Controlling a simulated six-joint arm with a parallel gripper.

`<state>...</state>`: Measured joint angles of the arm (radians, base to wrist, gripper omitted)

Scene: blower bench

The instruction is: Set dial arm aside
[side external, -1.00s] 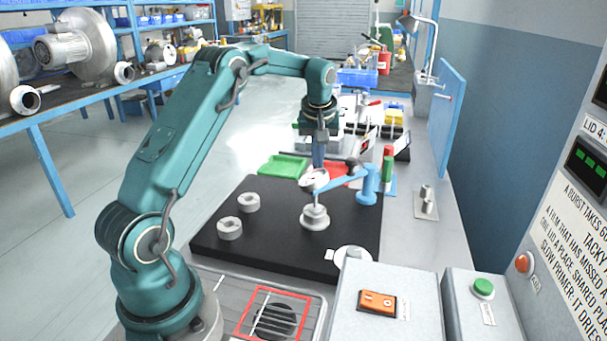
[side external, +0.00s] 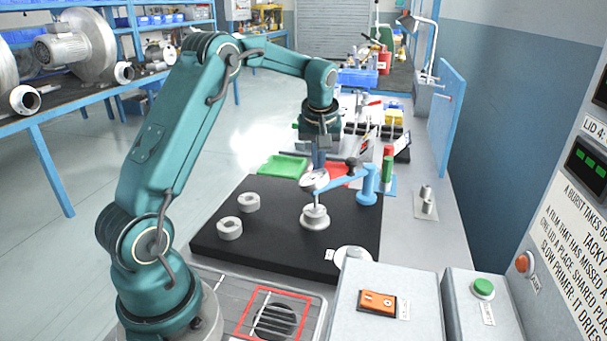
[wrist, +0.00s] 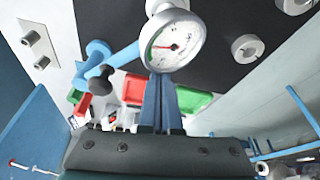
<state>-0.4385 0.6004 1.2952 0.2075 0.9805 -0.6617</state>
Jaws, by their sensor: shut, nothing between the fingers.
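The dial arm is a light blue swing arm (side external: 342,180) on a blue post (side external: 368,186), with a black knob (side external: 351,162) near the post. A round white dial (side external: 314,181) is at its free end, above a grey stepped hub (side external: 315,217) on the black mat. The dial (wrist: 172,41) and blue arm (wrist: 125,55) also show in the wrist view. My gripper (side external: 318,164) points down just behind and above the dial. Its blue fingers (wrist: 160,84) are together and empty beside the dial; I cannot tell whether they touch it.
Two grey rings (side external: 230,228) lie on the left of the black mat (side external: 270,252). A green tray (side external: 283,166) and a red tray (side external: 336,174) lie behind. Red and green cylinders (side external: 388,168) stand right of the post.

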